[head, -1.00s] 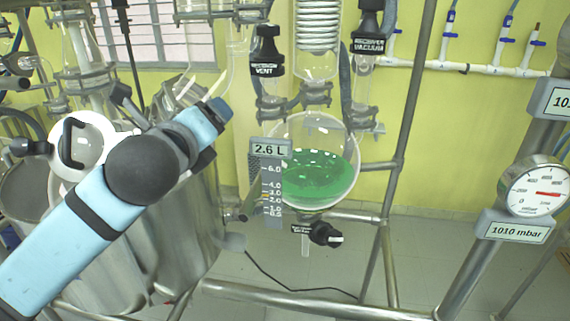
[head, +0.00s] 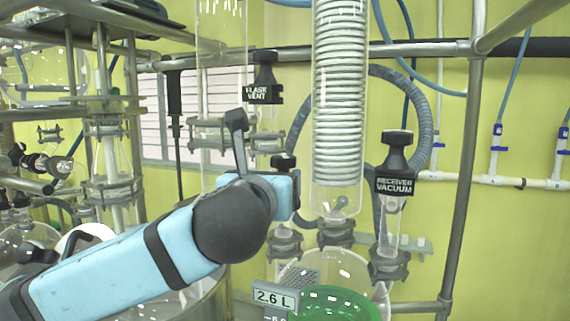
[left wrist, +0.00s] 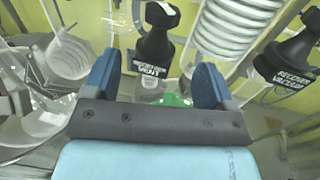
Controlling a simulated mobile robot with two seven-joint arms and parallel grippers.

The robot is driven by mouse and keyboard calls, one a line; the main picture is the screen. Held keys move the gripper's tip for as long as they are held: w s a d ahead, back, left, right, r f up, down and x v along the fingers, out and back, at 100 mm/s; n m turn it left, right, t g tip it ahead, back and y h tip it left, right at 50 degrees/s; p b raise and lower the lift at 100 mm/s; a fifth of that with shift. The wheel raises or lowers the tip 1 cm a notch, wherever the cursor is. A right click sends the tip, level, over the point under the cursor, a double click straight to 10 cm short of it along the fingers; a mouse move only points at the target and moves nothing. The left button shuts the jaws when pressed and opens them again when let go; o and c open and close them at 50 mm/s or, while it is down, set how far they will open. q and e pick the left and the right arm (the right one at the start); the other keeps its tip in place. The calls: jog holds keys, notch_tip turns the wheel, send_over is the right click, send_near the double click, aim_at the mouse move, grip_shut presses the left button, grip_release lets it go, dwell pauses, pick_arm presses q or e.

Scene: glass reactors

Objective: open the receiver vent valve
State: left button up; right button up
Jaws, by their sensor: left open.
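The receiver vent valve has a black handle with a white label. In the left wrist view the valve (left wrist: 157,40) stands ahead, between the lines of my two fingers. In the head view only its black top (head: 283,161) shows; my gripper hides the rest. My left gripper (left wrist: 156,66) is open, with nothing held; its blue fingers are spread to either side of the handle's line. I cannot tell whether they touch it. In the head view its end (head: 292,190) is in front of the valve. My right gripper is not in view.
The receiver vacuum valve (head: 396,165) is to the right, past the coiled glass condenser (head: 340,100). The flask vent valve (head: 263,82) is up and left. A metal post (head: 466,150) stands right.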

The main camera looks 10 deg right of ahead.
aim_at(281, 168)
pick_arm(q)
jog(key=p+x, duration=0.2)
jog(key=x, duration=0.8)
jog(key=shift+d, duration=0.15)
jog(key=shift+w+d+p, duration=0.3)
jog(key=shift+w, duration=0.35)
jog(key=c, duration=0.9)
jog(key=shift+s+n+t+y, duration=0.1)
jog(key=shift+n+t+y, duration=0.4)
jog(key=shift+n+y, duration=1.1)
jog(key=shift+y, duration=0.8)
jog(key=o, duration=0.9)
